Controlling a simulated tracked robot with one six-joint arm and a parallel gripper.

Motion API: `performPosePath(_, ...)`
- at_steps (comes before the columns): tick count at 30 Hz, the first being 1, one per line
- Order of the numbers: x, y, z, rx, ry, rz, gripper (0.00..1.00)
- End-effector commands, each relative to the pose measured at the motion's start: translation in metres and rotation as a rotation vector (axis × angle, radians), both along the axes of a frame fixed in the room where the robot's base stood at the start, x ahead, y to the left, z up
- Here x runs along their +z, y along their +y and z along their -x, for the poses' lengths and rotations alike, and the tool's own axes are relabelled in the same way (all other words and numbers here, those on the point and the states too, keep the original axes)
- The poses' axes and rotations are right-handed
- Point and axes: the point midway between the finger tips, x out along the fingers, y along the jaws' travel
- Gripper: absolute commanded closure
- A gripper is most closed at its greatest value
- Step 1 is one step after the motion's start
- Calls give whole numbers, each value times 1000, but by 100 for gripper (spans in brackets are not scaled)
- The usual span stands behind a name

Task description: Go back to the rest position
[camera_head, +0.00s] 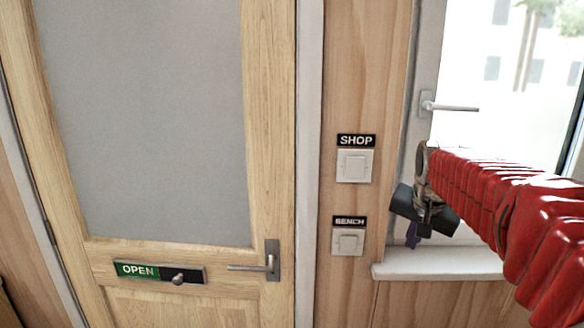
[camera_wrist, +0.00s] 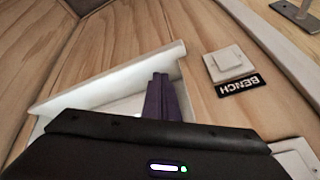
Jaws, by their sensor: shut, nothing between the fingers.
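My gripper (camera_head: 412,236) is at the end of my red-sleeved arm, right of the wall switches and in front of the window corner. Its purple fingers point downward in the head view. In the wrist view the fingers (camera_wrist: 160,98) are together and hold nothing. The dark wrist housing fills the bottom of that view. The gripper appears apart from the wall, the switches and the sill.
A SHOP switch (camera_head: 355,165) sits above a BENCH switch (camera_head: 347,240) on the wood wall. Left is a closed door with a lever handle (camera_head: 262,266) and an OPEN slider sign (camera_head: 160,272). A white window sill (camera_head: 450,264) and window handle (camera_head: 450,107) are right.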

Motion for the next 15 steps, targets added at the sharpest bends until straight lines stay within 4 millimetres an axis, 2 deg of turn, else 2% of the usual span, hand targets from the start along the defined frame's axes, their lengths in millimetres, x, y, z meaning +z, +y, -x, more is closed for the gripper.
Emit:
performPosePath(3, -16, 16, 35, 100, 40, 31, 100)
performPosePath(15, -60, 65, 146, 383, 113, 110, 100)
